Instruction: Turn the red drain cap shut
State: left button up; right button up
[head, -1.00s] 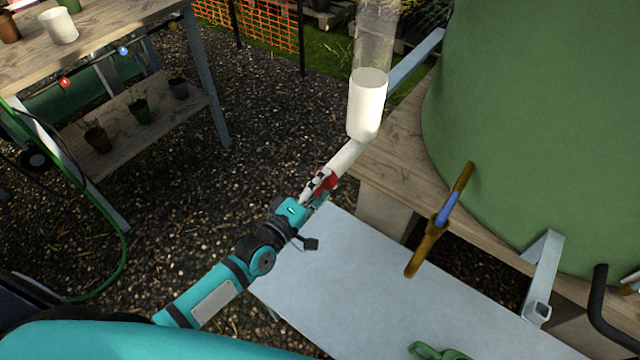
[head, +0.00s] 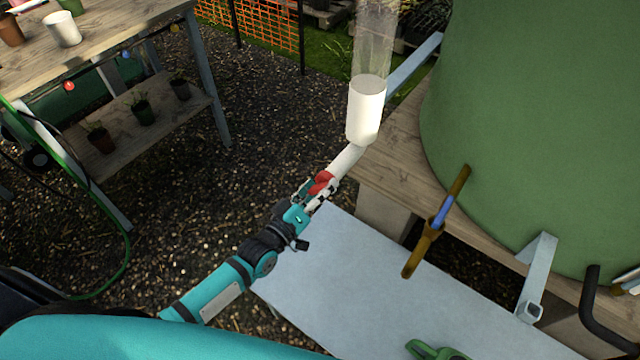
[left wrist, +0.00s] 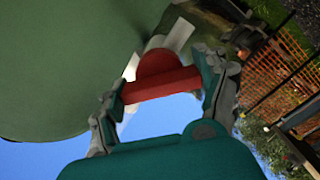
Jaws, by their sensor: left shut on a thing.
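The red drain cap (head: 321,183) sits at the lower end of a white pipe (head: 346,161). The pipe slants down from a white cylinder (head: 366,112) with a clear tube above it. My left gripper (head: 318,191) is at the cap, shut on it. In the left wrist view the red cap (left wrist: 160,80) shows a rounded face and a straight red bar, with a finger of the left gripper (left wrist: 163,88) at each end of the bar. Part of the white pipe shows behind it. My right gripper is not in view.
A large green tank (head: 540,120) stands on a wooden deck (head: 392,165) at right. A brass tap with a blue part (head: 438,218) is beside it. A pale board (head: 350,285) lies below. A potting bench (head: 110,45) stands at left; gravel lies between.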

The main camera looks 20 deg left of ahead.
pick_arm(q)
jog(key=m+p, duration=0.1)
jog(key=m, duration=0.3)
jog(key=shift+m, duration=0.3)
jog(key=m+p, duration=0.1)
jog(key=m, duration=0.3)
jog(key=shift+m+p, duration=0.35)
jog(key=shift+m, duration=0.05)
jog(key=shift+f, duration=0.1)
jog(key=o, duration=1.1)
jog(key=shift+o, duration=0.2)
jog(key=shift+s, duration=0.1)
jog(key=v, duration=1.2)
